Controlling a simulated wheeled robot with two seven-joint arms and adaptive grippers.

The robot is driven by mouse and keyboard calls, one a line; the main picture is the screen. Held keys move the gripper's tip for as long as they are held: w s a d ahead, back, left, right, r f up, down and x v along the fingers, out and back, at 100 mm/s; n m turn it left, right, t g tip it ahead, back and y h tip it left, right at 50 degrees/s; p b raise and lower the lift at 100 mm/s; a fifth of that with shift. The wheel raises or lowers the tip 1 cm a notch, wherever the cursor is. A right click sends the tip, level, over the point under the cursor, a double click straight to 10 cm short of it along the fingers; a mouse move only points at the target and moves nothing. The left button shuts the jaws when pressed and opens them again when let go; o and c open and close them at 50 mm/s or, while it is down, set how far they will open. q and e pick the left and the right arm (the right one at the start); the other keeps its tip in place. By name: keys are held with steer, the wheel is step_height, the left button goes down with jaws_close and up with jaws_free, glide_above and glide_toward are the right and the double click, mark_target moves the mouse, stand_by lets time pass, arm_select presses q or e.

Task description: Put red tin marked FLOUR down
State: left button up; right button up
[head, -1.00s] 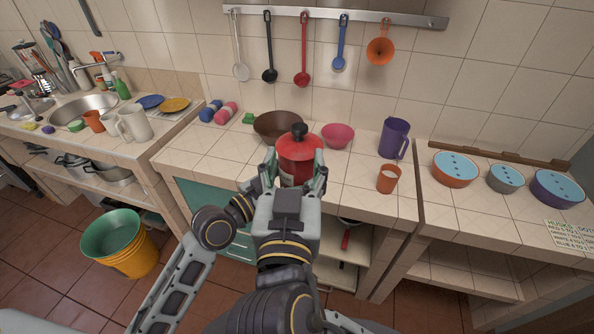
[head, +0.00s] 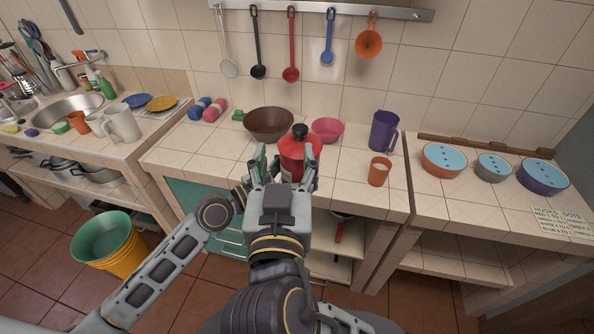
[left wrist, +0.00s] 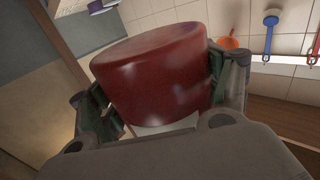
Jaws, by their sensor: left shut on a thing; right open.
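The red tin (head: 298,162) with a black knob on its lid is in my left gripper (head: 283,176) in the head view. The gripper's fingers are on either side of it, over the front part of the middle counter. In the left wrist view the red tin (left wrist: 152,75) fills the middle, between the two fingers. No FLOUR lettering can be read. The tin's lower part is hidden by the gripper, so I cannot tell whether it touches the counter. I cannot make out my right gripper in either view.
Behind the tin are a brown bowl (head: 269,123) and a pink bowl (head: 327,131). A purple jug (head: 383,131) and an orange cup (head: 378,173) stand to the right. Bare tiles (head: 195,155) lie left of the tin. The counter's front edge is close below.

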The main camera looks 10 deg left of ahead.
arm_select(q)
steer(key=shift+w+d+f+m+g+h, duration=0.5)
steer(key=shift+w+d+f+m+g, duration=0.15)
steer(key=shift+f+g, duration=0.15)
steer(key=shift+w+d+f+m+g+h, duration=0.55)
steer(key=shift+w+f+g, duration=0.15)
steer(key=shift+g, duration=0.1)
steer(key=shift+s, duration=0.1)
arm_select(e)
steer(key=shift+o, duration=1.1)
steer(key=o, duration=0.5)
steer(key=shift+w+f, duration=0.3)
steer(key=shift+f, duration=0.2)
steer(key=shift+o, duration=1.3)
steer(key=w+d+f+m+h, duration=0.1)
steer(key=w+f+h, duration=0.3)
steer(key=f, duration=0.6)
steer(key=shift+d+m, duration=0.4)
steer(key=shift+m, duration=0.4)
steer(key=shift+w, duration=0.1)
steer(key=shift+w, duration=0.15)
steer(key=shift+w+d, duration=0.3)
steer(key=shift+w, duration=1.65)
steer(key=shift+w+d, duration=0.25)
steer(key=shift+w, duration=1.7)
steer(key=shift+w+d, duration=0.3)
steer(key=shift+w, duration=1.65)
